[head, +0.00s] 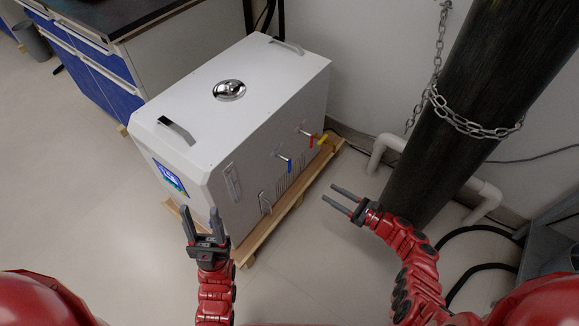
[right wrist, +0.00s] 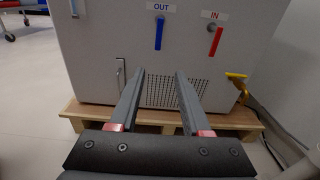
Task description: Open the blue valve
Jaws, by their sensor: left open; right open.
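The blue valve (head: 289,164) is on the side panel of the white distiller (head: 250,100). In the right wrist view its blue handle (right wrist: 159,34) hangs straight down under an "OUT" label. My right gripper (head: 341,199) is open and empty, to the right of the distiller and apart from the valve. In the right wrist view its fingers (right wrist: 160,95) point toward the panel, below the blue handle. My left gripper (head: 202,222) is open and empty in front of the distiller's near corner.
A red valve handle (right wrist: 217,41) hangs under an "IN" label, right of the blue one. A yellow handle (right wrist: 237,84) sits lower right. The distiller stands on a wooden pallet (head: 246,247). A dark chained cylinder (head: 470,110) and white pipe (head: 392,141) stand at right. Floor between is clear.

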